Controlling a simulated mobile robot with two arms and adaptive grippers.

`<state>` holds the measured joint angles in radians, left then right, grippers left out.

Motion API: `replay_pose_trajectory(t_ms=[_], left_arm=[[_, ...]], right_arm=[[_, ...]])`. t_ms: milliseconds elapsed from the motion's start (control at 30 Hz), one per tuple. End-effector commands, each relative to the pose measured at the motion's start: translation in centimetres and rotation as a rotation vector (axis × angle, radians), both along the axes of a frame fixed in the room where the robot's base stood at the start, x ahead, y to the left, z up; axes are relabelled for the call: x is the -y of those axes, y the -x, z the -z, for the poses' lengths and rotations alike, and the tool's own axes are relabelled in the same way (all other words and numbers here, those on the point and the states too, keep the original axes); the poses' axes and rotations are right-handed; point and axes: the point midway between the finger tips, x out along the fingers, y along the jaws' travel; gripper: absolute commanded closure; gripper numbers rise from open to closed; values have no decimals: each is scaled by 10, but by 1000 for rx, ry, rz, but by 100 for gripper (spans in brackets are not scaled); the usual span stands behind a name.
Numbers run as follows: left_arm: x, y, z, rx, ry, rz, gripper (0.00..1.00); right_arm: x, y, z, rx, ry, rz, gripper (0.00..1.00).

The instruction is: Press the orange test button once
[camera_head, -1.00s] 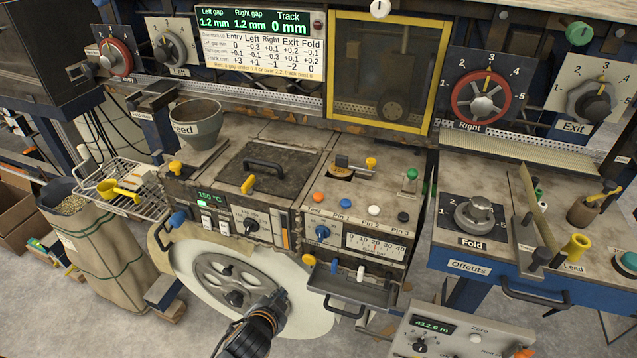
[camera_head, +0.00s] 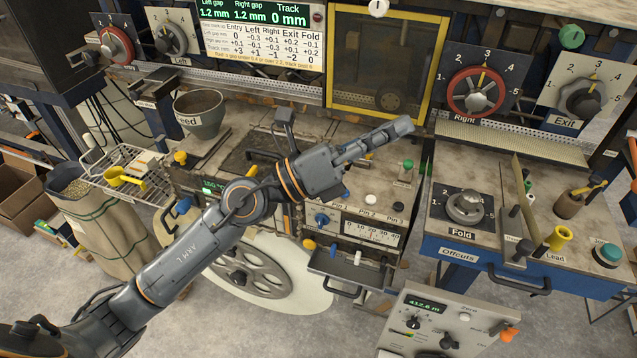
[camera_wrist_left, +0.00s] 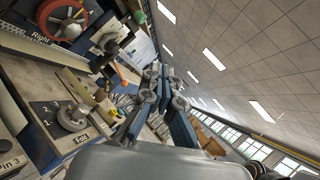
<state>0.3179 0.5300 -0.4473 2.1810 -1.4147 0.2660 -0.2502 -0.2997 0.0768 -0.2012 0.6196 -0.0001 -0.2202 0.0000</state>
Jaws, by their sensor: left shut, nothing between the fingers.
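My left gripper (camera_head: 404,127) is shut and empty, held above the middle control panel with its fingers pointing right. It also shows in the left wrist view (camera_wrist_left: 160,85). The orange test button is hidden behind my left wrist and gripper in the head view, and I do not see it in the left wrist view. On the same panel, the white button (camera_head: 370,200) and the black button (camera_head: 398,206) show below the fingers. My right gripper is not in view.
A green-topped knob (camera_head: 408,165) stands near my fingers. A grey box (camera_head: 440,325) with an orange knob is at the front. The yellow-framed window (camera_head: 378,70) is behind.

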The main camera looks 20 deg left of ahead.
Motion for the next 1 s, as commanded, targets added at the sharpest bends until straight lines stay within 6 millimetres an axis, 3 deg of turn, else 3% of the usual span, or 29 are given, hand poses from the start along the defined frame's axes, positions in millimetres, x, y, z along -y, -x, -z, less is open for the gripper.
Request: replay_pose_trajectory(t_ms=[67,167,300,400,500,633,1000], left_arm=[[17,-3,22,138,-300,29,100],[14,-18,63,261,-686,36,100],[-36,-58,108,336,-1187,-13,100],[-80,-81,121,329,-1443,-62,100],[-113,-95,124,306,-1600,-102,100],[-137,-102,123,281,-1702,-131,100],[-142,-103,124,273,-1724,-135,100]], right_arm=[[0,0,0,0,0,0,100],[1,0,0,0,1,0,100],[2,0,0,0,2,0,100],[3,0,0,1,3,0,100],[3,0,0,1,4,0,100],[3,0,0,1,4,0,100],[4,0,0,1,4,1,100]])
